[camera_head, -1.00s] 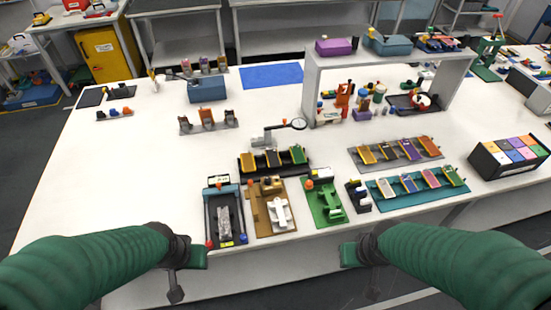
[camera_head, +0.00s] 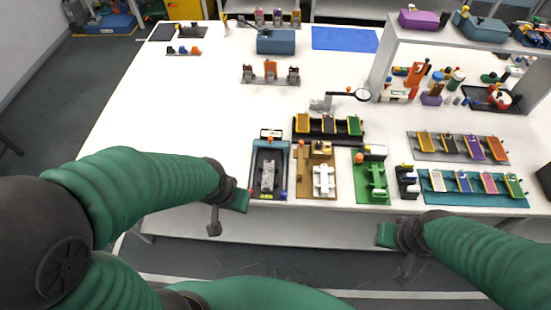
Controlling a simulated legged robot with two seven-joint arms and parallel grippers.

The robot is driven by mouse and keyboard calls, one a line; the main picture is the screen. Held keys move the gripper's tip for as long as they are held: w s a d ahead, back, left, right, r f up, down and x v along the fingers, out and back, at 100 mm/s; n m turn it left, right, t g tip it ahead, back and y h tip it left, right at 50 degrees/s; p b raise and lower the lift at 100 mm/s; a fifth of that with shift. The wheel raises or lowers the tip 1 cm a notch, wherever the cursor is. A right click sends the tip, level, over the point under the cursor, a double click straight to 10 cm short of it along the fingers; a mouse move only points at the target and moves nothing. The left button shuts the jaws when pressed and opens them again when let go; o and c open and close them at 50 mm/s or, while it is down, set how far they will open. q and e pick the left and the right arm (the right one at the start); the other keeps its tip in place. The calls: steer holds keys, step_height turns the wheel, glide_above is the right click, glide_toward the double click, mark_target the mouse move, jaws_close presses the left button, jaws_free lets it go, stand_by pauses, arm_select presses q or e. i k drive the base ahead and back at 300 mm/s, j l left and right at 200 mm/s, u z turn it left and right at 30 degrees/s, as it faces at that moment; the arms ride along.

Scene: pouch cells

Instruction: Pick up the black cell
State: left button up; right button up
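My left gripper (camera_head: 229,209) is at the table's front edge, left of the blue-framed station and far from the dark cell. My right gripper (camera_head: 393,247) is in front of the table edge, below and left of the grey rack. I see nothing held in either gripper, but their finger opening is not clear.
A teal rack (camera_head: 430,203) of coloured cells stands in front of the grey rack. A green fixture (camera_head: 371,180), a brown fixture (camera_head: 316,180) and a blue-framed station (camera_head: 269,168) line the front edge. A shelf (camera_head: 385,60) stands behind.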

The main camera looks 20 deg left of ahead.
mark_target(328, 125)
steer(key=i+j+u, duration=0.2)
steer(key=u, duration=0.2)
steer(key=i+u, duration=0.4)
